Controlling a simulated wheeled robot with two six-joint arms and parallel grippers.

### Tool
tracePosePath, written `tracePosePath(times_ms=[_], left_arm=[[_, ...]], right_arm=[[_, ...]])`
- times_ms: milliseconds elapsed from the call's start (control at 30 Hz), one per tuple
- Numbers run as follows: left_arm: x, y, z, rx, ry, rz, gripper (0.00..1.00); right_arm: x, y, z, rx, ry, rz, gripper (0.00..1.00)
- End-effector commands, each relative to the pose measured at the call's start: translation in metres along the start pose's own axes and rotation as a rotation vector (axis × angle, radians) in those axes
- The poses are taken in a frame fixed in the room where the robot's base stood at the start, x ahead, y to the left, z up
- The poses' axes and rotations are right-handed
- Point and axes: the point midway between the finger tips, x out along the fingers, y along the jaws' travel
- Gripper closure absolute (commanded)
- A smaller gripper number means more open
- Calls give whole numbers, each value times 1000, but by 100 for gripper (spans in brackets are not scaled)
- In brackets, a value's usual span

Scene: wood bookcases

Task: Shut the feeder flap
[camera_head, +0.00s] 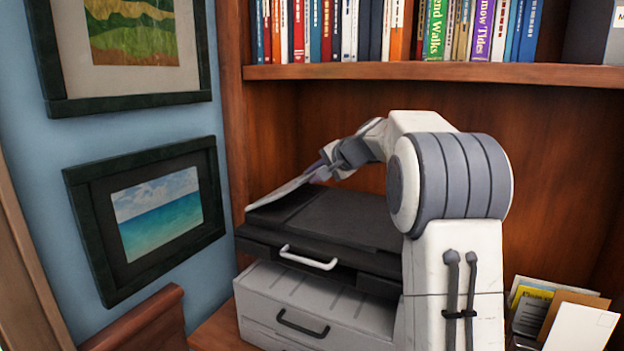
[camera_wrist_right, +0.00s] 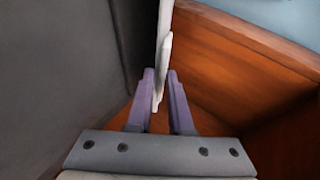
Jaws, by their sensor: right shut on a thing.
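The printer (camera_head: 345,222) is dark on top and stands on the bookcase shelf. The feeder flap (camera_head: 282,192) is a thin pale panel at the printer's left side, tilted upward toward my gripper. My right gripper (camera_head: 325,168) reaches over the printer from the right and is shut on the flap's edge. In the right wrist view, the purple fingers of the gripper (camera_wrist_right: 160,78) sit on either side of the pale flap (camera_wrist_right: 164,45), seen edge-on. The flap's joint with the printer is not clear. My left gripper is not in view.
A shelf (camera_head: 430,72) of books runs above my right arm. A grey drawer unit (camera_head: 270,296) is under the printer. Envelopes (camera_head: 575,325) stand at the lower right. The bookcase's side wall (camera_head: 232,120) is close to the printer's left.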

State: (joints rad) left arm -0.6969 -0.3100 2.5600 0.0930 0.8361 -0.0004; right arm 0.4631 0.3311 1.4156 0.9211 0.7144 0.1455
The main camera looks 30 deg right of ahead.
Motion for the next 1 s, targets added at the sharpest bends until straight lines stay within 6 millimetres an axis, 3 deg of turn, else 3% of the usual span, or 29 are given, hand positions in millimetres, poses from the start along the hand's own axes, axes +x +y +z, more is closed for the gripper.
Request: tracePosePath(times_ms=[567,600,633,1000], left_arm=[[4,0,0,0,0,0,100],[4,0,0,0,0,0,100],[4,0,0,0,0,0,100],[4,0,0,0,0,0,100]], right_arm=[[1,4,1,-2,-4,5,100],[1,4,1,-2,-4,5,66],[1,4,1,-2,-4,5,60],[0,3,1,-1,-2,3,60]])
